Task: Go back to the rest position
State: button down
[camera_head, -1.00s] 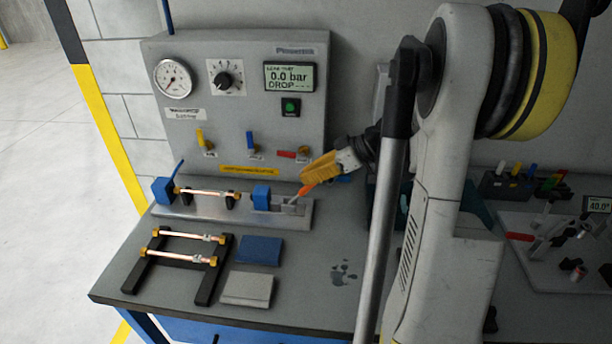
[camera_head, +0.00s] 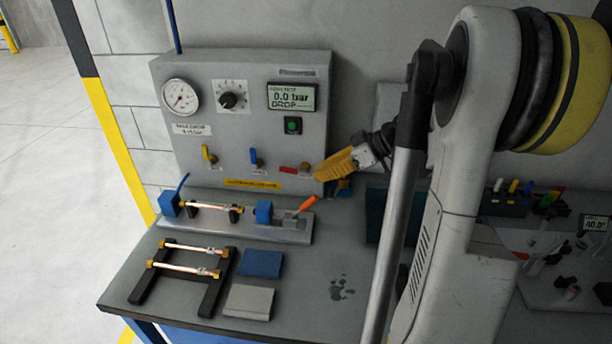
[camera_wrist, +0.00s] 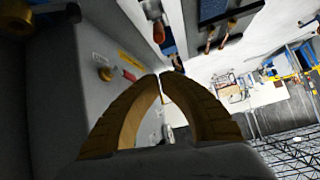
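My gripper (camera_head: 325,173) has ribbed yellow fingers and hangs in front of the grey test panel (camera_head: 250,150), up and right of an orange clamp handle (camera_head: 308,203). It appears apart from the handle. In the wrist view the two curved fingertips of my gripper (camera_wrist: 160,77) meet or nearly meet, with nothing held between them. A copper tube (camera_head: 208,206) lies in the test fixture (camera_head: 235,229) between blue end blocks. The handle stands tilted at the fixture's right end.
A black rack (camera_head: 213,294) holds two copper tubes. A blue pad (camera_head: 262,263) and a grey pad (camera_head: 248,302) lie beside it. The panel carries a gauge (camera_head: 180,97) and a display (camera_head: 291,97) reading 0.0 bar.

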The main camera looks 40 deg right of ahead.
jog(key=shift+v, duration=1.2)
jog(key=shift+f, duration=0.1)
jog(key=s+a+m+g+h, duration=0.2)
jog(key=a+m+g+h, duration=0.1)
jog(key=a, duration=1.2)
jog(key=s+a+f+m+t+h+b, duration=0.1)
jog(key=s+a+m+t+h+b, duration=0.1)
jog(key=s+a, duration=0.8)
jog(key=shift+s+a+f+m+h, duration=0.2)
jog(key=shift+a+m+h, duration=0.5)
jog(key=shift+a+h, duration=0.3)
